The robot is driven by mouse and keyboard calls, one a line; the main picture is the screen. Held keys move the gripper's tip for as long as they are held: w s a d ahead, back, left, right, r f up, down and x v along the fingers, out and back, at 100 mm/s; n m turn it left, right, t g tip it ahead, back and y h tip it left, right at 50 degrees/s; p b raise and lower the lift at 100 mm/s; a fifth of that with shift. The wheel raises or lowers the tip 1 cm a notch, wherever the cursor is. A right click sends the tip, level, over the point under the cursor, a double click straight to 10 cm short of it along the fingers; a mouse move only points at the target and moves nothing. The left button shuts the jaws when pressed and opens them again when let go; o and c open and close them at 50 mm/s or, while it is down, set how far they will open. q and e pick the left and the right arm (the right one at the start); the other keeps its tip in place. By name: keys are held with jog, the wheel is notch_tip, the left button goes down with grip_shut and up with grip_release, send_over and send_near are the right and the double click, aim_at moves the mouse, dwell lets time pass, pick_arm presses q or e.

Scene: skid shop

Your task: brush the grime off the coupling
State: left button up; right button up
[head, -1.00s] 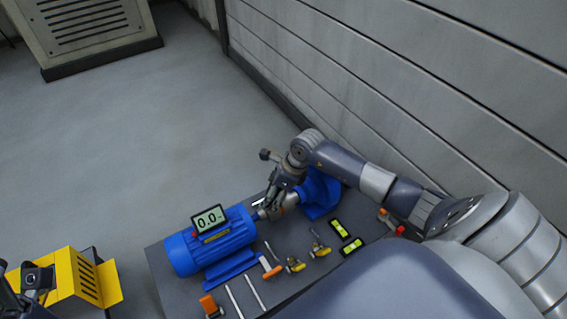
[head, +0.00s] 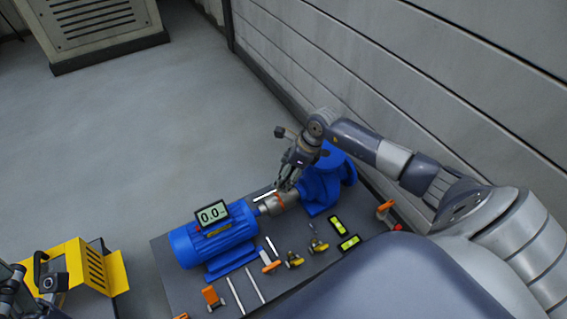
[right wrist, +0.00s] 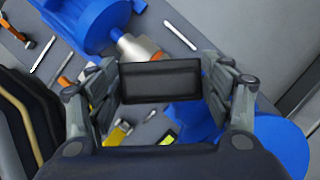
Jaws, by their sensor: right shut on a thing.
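The coupling (head: 276,203) is a silver-grey, short cylinder between the blue motor (head: 213,243) and the blue pump (head: 325,185). It has an orange-brown patch on its pump side. In the right wrist view the coupling (right wrist: 138,48) is just beyond the gripper. My right gripper (head: 287,182) is above the coupling. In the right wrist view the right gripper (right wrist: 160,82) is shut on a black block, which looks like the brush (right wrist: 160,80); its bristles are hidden. I cannot tell whether it touches the coupling. My left gripper (head: 38,283) is partly visible at the lower left; its jaws are unclear.
A display reading 0.0 (head: 212,214) stands on the motor. Orange-handled tools (head: 270,266), brass-coloured parts (head: 294,259), thin rods and yellow-green levels (head: 349,243) lie on the dark base plate (head: 172,285). The wall is close behind the pump.

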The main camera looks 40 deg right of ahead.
jog(key=shift+r+p, duration=0.5)
jog(key=shift+r, duration=0.7)
